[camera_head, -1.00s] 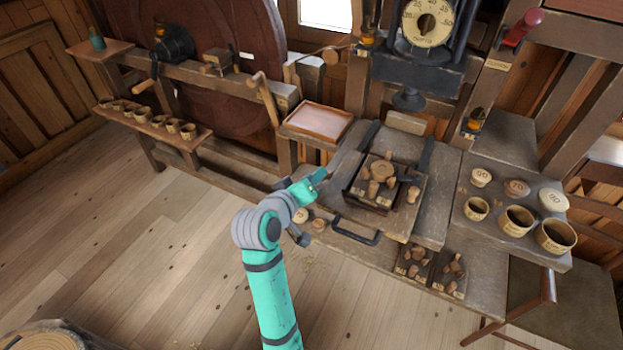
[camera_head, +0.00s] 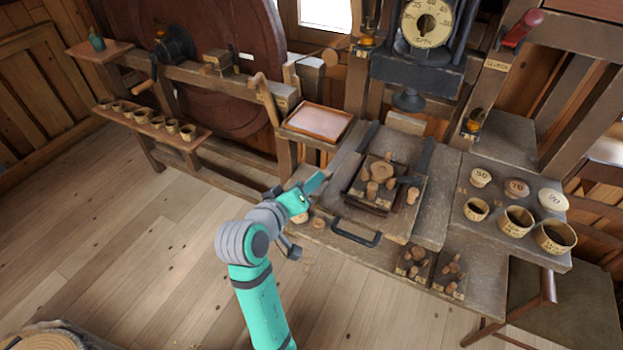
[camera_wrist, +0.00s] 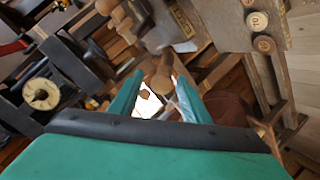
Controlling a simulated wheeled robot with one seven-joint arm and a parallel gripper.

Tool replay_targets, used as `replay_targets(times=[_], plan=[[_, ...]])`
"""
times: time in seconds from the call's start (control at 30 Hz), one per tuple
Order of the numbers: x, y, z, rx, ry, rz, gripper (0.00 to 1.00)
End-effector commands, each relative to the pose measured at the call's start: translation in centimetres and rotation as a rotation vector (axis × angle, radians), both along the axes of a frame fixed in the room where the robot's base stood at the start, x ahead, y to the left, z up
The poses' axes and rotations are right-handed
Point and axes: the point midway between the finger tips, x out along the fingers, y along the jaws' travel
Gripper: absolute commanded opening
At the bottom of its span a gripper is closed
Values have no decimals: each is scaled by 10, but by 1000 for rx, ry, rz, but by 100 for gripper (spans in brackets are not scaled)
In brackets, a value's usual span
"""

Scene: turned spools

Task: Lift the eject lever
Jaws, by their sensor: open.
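My gripper (camera_head: 319,182) is in front of the workbench, left of the dark fixture block (camera_head: 352,188) with wooden pegs. It is open and empty in the wrist view (camera_wrist: 157,92). A rounded wooden knob (camera_wrist: 161,82) shows between the fingers there, beyond the fingertips; I cannot tell how far. No lever carries a readable eject label. I cannot tell which is the eject lever.
A press with a round dial (camera_head: 428,30) stands behind the fixture. A black bar handle (camera_head: 356,238) sticks out at the bench front. Cups and numbered discs stand on the right shelf (camera_head: 480,238). A tray (camera_head: 290,129) is at the back.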

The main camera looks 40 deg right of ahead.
Motion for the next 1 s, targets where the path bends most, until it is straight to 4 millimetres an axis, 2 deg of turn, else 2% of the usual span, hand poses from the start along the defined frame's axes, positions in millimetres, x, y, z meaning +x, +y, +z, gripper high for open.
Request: replay_targets(times=[0.1, 0.3, 0.5, 0.77, 0.93, 1.0], plan=[[-6, 21, 9, -2, -2, 3, 43], [-16, 47, 20, -2, -3, 2, 43], [-20, 57, 25, -1, -3, 0, 43], [-20, 58, 25, -1, -1, 0, 43], [-20, 61, 23, -19, 51, 18, 2], [-19, 65, 20, -45, 128, 48, 0]])
